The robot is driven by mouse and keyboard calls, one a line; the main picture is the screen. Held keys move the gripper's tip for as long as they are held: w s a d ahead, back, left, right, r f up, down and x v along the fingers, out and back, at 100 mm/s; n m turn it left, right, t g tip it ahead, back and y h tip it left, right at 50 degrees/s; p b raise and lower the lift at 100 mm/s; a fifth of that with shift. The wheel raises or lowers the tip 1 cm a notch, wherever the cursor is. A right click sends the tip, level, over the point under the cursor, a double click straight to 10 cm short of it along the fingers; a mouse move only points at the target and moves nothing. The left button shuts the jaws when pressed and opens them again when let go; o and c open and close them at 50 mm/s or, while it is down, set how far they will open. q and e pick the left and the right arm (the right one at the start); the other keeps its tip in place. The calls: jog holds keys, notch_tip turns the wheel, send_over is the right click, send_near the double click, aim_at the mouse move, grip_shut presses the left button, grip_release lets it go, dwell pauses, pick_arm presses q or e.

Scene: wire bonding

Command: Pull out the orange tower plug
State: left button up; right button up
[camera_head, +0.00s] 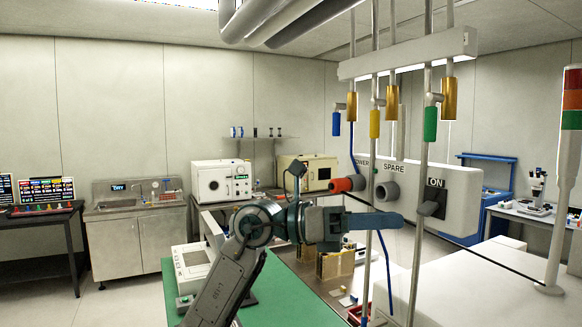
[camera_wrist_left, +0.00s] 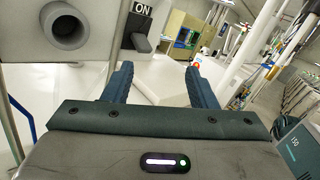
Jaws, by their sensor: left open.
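The orange plug (camera_head: 342,185) sits in the left socket of the white panel (camera_head: 455,185), under lettering that is partly hidden. A grey empty-looking socket (camera_head: 387,191) under the SPARE label is to its right. My left gripper (camera_head: 392,220) is in front of the panel, below and to the right of the plug, pointing right. Its fingers (camera_wrist_left: 160,84) are apart with nothing between them in the left wrist view. That view shows a grey socket (camera_wrist_left: 70,27) at upper left and the ON switch (camera_wrist_left: 140,38); the plug is not seen there. My right gripper is not in view.
Vertical pipes (camera_head: 421,170) with coloured tags stand before the panel. A black cable (camera_head: 470,257) and a blue cable (camera_head: 387,262) run near the gripper. The ON switch (camera_head: 432,203) is to its right. A green mat (camera_head: 290,300) lies below.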

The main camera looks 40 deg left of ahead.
pick_arm(q)
jog(key=a+r+t+y, duration=0.2)
jog(key=a+r+y, duration=0.1)
jog(key=a+y, duration=0.3)
jog(key=n+t+y, duration=0.2)
jog(key=n+y, duration=0.2)
jog(key=y, duration=0.3)
send_near(333, 182)
jog(key=p+x, duration=0.5)
jog(key=x, duration=0.4)
jog(key=shift+w+r, duration=0.1)
jog(key=shift+x, duration=0.75)
jog(key=shift+c, duration=0.4)
jog(key=c, duration=1)
